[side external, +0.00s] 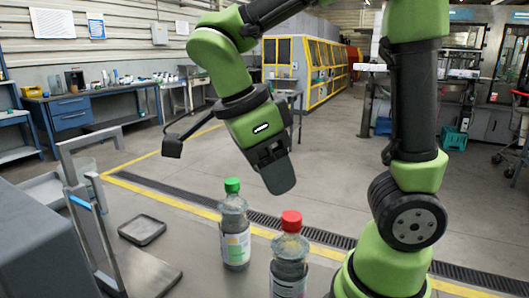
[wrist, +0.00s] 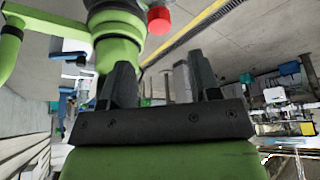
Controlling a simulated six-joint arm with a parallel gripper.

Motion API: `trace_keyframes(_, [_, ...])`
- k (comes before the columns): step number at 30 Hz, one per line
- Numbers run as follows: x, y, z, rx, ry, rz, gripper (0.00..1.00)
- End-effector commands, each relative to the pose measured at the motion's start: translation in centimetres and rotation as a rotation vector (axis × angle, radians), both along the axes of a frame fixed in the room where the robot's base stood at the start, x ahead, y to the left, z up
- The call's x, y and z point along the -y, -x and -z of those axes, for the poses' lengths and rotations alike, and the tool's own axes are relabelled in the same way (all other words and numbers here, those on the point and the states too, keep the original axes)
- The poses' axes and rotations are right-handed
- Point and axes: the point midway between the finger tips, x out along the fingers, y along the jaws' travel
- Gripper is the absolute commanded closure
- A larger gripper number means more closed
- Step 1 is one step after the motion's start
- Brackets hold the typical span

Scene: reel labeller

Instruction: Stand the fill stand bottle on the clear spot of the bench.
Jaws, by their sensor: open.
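Two clear bottles with labels stand upright on the grey bench (side external: 185,222). One bottle has a green cap (side external: 235,232); the other has a red cap (side external: 289,262) and is cut off by the lower picture edge. I cannot tell which one is the fill stand bottle. A metal frame that looks like the fill stand (side external: 90,222) is at the left, with no bottle visible in it. My gripper (side external: 280,180) is above and behind the bottles, apart from both. In the wrist view its two dark fingers (wrist: 162,72) are spread, with no bottle held between them.
A small dark square tray (side external: 142,230) lies on the bench between the frame and the green-capped bottle. A grey machine body (side external: 40,250) fills the lower left. Bare bench surface shows around the tray. A yellow-edged floor drain (side external: 180,199) runs behind the bench.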

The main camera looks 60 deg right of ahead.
Motion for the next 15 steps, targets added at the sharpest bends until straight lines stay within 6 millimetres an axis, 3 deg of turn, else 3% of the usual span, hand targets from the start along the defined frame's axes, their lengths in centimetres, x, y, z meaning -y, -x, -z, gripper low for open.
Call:
trace_keyframes(9, [-0.6, -0.4, -2.2, 0.003, -0.031, -0.049, 0.44])
trace_keyframes(11, [-0.5, -0.1, -2.3, 0.010, -0.079, -0.130, 0.44])
trace_keyframes(15, [-0.4, 0.9, -2.4, 0.076, -0.251, -0.502, 0.44])
